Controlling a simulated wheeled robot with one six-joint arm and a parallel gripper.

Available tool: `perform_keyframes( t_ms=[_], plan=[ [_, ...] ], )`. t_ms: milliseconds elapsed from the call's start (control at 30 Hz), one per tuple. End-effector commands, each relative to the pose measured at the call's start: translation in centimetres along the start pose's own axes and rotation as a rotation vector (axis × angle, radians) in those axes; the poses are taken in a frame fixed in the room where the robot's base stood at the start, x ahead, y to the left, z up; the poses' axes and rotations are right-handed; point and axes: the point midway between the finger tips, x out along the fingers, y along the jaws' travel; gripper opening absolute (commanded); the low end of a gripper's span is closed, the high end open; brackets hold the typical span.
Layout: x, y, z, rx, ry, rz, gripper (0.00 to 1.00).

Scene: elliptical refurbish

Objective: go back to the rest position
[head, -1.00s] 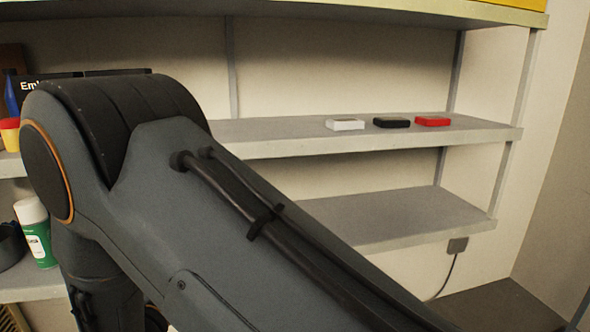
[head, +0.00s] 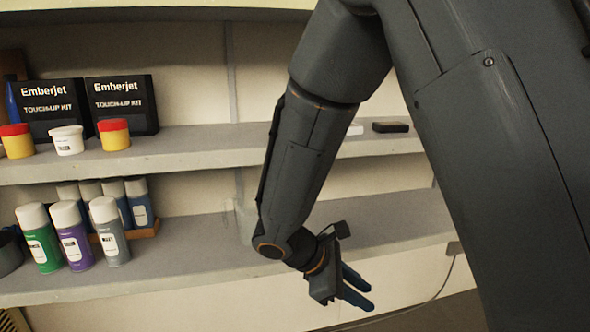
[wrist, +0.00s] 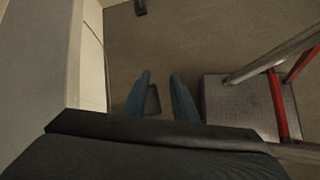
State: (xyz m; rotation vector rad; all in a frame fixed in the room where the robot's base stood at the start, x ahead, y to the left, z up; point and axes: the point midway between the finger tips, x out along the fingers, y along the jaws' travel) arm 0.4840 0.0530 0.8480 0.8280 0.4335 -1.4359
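My gripper (head: 366,289) hangs at the end of my bent arm, in front of the lower shelf's front edge, pointing down and to the right in the head view. My arm covers the right part of the shelving in the head view.
The upper shelf (head: 200,147) carries touch-up kit boxes (head: 122,105), small tubs (head: 67,140) and a black block (head: 390,127). The lower shelf (head: 200,262) holds several spray cans (head: 75,235). In the wrist view a red-and-grey frame (wrist: 277,105) stands at right.

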Motion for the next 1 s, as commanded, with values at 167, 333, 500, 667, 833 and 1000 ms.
perform_keyframes(
  t_ms=[167,333,500,667,833,1000],
  plan=[
    [1.4,-5.9,4.9,0.45,0.176,-0.323,0.26],
    [0.7,-9.2,7.0,0.895,0.314,-0.56,0.26],
    [0.0,-9.9,8.1,1.214,0.396,-0.69,0.26],
    [-0.2,-10.0,8.3,1.333,0.422,-0.732,0.26],
    [-0.3,-10.0,8.3,1.342,0.423,-0.737,0.26],
    [-0.3,-10.0,8.3,1.339,0.423,-0.736,0.26]
  ],
)
